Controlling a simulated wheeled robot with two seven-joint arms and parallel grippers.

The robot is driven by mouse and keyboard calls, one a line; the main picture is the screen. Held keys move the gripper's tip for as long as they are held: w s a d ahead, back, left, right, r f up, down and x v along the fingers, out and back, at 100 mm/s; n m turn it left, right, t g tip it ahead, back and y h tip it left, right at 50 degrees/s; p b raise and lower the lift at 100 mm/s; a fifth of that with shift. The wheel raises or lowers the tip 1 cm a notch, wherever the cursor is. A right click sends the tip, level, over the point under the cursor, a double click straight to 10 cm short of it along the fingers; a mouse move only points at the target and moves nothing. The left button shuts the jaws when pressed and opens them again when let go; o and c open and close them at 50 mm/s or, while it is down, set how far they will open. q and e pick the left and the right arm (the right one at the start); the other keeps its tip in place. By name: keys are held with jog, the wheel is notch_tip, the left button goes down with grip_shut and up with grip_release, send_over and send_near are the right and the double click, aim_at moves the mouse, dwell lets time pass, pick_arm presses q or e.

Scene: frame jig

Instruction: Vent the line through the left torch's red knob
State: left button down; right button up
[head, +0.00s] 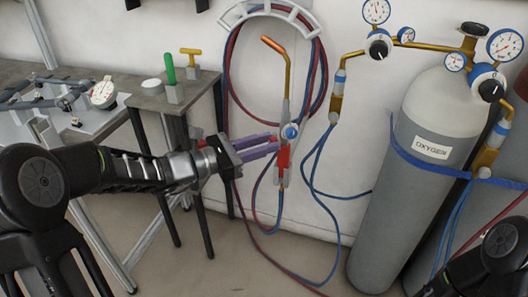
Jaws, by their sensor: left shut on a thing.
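The torch (286,108) hangs upright against the wall, its copper tip (275,46) bent to the left at the top. A blue knob (291,132) sits on its body, with a red part (283,160) just below. My left gripper (277,143) reaches in from the left with its purple fingers shut at the torch's red knob, beside and slightly below the blue knob. The fingertips hide most of the held knob. Only one torch shows. My right gripper is out of view; only part of my right arm shows at the lower right.
A grey oxygen cylinder (420,170) with gauges stands at the right. Red and blue hoses (318,170) hang around the torch and down to the floor. A wall hose rack (268,12) is above. A small table (180,98) holds a green-handled tool and a yellow-handled one.

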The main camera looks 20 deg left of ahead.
pick_arm(q)
jog(key=shift+d+f+m+b, duration=0.1)
jog(key=shift+f+m+b, duration=0.05)
jog(key=shift+m+b, duration=10)
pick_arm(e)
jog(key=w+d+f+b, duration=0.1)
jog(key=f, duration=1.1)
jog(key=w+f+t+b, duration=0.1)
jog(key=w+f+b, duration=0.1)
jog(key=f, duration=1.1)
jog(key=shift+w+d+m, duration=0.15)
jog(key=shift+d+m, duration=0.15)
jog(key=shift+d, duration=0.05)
pick_arm(q)
jog(key=n, duration=0.3)
jog(key=shift+n, duration=0.25)
jog(key=c, duration=1.2)
grip_release()
jog(key=shift+s, duration=0.1)
